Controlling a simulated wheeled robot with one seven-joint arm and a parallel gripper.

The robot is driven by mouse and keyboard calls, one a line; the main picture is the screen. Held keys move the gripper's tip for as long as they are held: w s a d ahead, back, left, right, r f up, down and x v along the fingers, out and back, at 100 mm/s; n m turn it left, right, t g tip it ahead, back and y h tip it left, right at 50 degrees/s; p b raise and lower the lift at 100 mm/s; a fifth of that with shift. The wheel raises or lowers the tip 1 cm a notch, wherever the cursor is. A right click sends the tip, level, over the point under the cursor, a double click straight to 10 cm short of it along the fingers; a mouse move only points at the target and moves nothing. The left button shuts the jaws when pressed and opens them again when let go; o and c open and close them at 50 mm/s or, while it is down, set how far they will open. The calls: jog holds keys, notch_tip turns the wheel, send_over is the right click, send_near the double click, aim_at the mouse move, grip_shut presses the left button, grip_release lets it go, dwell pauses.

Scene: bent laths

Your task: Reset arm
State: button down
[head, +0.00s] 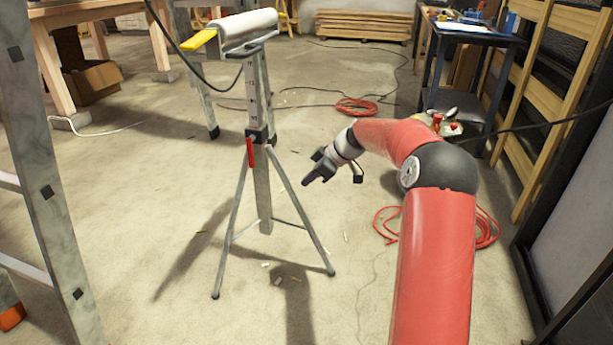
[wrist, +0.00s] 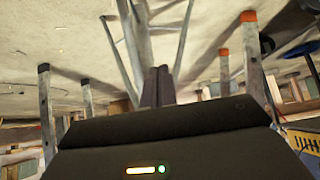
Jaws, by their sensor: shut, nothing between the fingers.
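My red arm reaches from the lower right of the head view out over the concrete floor. My gripper (head: 309,178) is at its end, to the right of a roller stand and apart from it in the picture. In the wrist view the two dark fingers of my gripper (wrist: 157,72) stand side by side, shut and empty. Nothing is held.
A ladder (head: 45,200) stands at the left edge. Red cable coils (head: 358,106) lie on the floor behind my arm. A dark workbench (head: 470,36) and wooden racks (head: 548,100) line the right. Lumber (head: 365,25) is stacked at the back. Floor at front centre is mostly clear.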

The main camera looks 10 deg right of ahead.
jog(key=s+a+r+m+h+p, duration=0.3)
jog(key=s+r, duration=0.6)
jog(key=s, duration=0.1)
jog(key=s+a+r+m+h+p, duration=0.2)
jog(key=s+a+r+p, duration=0.15)
jog(key=s+r, duration=0.65)
jog(key=s+d+r+m+t+h+p, duration=0.1)
jog(key=s+m+p, duration=0.4)
jog(key=s, duration=1.7)
jog(key=shift+s+d+r+m+t+h, duration=0.15)
jog(key=shift+d+r+m+t+h, duration=0.15)
jog(key=shift+d+m+h, duration=0.5)
jog(key=shift+y, duration=0.3)
